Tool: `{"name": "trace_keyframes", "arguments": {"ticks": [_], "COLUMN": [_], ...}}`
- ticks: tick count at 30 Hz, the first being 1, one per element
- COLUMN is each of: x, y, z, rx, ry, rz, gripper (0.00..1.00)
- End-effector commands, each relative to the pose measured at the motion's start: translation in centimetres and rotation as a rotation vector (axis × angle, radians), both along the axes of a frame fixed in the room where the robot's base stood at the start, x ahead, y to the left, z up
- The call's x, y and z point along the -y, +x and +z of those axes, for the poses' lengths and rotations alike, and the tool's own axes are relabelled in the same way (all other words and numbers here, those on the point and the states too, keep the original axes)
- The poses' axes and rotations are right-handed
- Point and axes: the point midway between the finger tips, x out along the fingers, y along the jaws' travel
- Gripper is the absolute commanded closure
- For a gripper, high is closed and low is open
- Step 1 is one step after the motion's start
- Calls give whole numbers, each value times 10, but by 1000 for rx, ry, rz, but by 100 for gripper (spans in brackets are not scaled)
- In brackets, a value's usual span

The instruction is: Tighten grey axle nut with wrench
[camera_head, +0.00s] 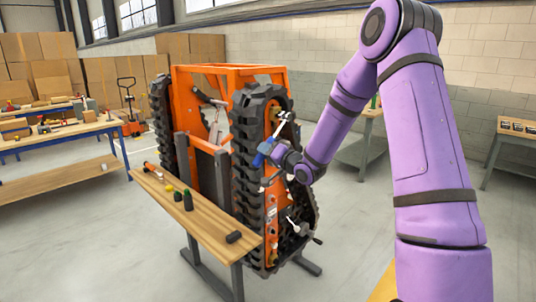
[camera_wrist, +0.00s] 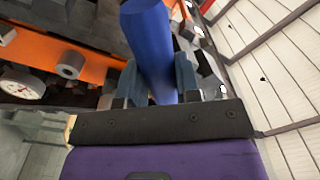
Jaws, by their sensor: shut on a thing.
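My gripper (camera_wrist: 158,78) is shut on a blue handle (camera_wrist: 147,36), which looks like the wrench's grip. In the head view the blue handle (camera_head: 262,151) shows at my gripper (camera_head: 270,155), beside the right track of the orange carrier (camera_head: 272,192). A grey round, nut-like piece (camera_wrist: 70,64) sits on the orange frame, left of the handle and apart from it. I cannot tell whether it is the axle nut.
The black rubber track (camera_head: 247,165) stands close to my gripper. A wooden shelf (camera_head: 212,222) in front of the carrier holds small bottles and a dark block. A white dial gauge (camera_wrist: 22,84) is at the wrist view's left. Open floor lies right of the carrier.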

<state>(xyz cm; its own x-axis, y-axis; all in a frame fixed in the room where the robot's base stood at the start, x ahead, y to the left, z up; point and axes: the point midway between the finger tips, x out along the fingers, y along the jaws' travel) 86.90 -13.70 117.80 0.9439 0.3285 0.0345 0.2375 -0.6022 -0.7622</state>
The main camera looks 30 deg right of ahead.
Motion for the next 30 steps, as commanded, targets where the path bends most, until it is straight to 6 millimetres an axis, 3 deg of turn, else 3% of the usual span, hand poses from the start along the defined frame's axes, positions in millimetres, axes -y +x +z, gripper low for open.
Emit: {"name": "trace_keyframes", "arguments": {"ticks": [30], "x": [-11], "y": [-4], "z": [15], "rx": [-42], "ry": [120], "rz": [0], "gripper": [100]}}
